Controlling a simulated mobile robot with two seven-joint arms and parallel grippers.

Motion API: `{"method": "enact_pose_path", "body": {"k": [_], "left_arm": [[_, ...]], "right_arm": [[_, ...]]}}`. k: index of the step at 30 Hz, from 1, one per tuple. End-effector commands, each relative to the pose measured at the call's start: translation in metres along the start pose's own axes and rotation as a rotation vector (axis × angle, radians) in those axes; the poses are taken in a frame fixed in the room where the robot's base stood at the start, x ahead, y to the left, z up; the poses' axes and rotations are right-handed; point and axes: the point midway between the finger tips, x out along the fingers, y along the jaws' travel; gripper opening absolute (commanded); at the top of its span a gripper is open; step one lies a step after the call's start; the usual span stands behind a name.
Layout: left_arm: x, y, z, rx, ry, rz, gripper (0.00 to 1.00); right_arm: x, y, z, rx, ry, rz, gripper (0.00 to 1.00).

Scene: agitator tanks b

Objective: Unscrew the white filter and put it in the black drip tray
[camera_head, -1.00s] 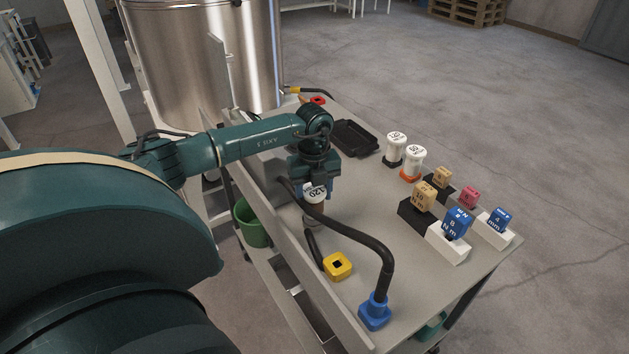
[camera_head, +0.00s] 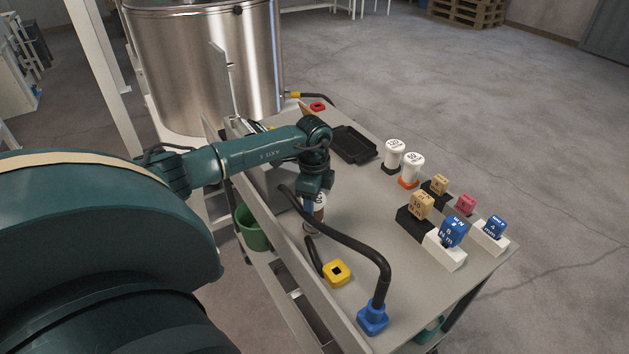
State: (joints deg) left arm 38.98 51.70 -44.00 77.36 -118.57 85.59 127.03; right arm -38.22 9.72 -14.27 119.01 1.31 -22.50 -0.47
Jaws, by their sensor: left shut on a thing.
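My left gripper (camera_head: 318,192) points down over the cart and is shut on the white filter (camera_head: 320,199), which carries dark print. The gripper covers most of the filter. The filter is upright on or just above a dark, reddish-brown mount close to the cart's raised edge; I cannot tell whether they still touch. The black drip tray (camera_head: 373,154) lies empty on the cart top behind and to the right of the gripper. My right gripper is not in view.
Two white filters (camera_head: 395,150) (camera_head: 412,165) stand right of the tray. Blocks with labels, such as a blue one (camera_head: 453,232), sit in holders at the right. A black hose with a blue connector (camera_head: 373,317) arches in front of the gripper. A yellow connector (camera_head: 337,271) lies nearby.

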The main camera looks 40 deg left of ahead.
Motion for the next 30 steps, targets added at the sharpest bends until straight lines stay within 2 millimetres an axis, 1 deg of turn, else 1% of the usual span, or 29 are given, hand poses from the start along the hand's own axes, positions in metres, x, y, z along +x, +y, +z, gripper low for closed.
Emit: {"method": "enact_pose_path", "body": {"k": [3, 6, 9, 12, 17, 18, 27, 30], "left_arm": [[0.0002, 0.0003, -0.0005, -0.189, 0.002, 0.001, 0.10], [0.0000, 0.0003, -0.0003, -0.331, 0.001, 0.001, 0.10], [-0.0001, 0.0003, 0.0001, -0.417, 0.001, 0.001, 0.10], [-0.0002, 0.0003, 0.0003, -0.445, 0.000, 0.000, 0.10], [-0.0002, 0.0003, 0.0002, -0.444, 0.000, 0.000, 0.10], [-0.0002, 0.0003, 0.0002, -0.443, 0.000, 0.000, 0.53], [-0.0004, 0.0001, 0.0001, -0.441, 0.001, 0.000, 0.77], [-0.0005, 0.0001, 0.0001, -0.441, 0.001, 0.000, 0.77]], "right_arm": [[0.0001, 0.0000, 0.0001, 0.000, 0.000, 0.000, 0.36], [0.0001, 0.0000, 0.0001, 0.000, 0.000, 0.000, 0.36], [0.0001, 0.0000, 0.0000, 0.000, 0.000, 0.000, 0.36], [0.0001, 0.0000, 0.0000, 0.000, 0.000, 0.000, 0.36], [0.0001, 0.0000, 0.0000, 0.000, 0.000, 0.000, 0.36], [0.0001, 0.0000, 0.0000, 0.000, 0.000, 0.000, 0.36], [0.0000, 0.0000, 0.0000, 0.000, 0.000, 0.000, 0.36], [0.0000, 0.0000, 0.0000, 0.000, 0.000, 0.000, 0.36]]}}
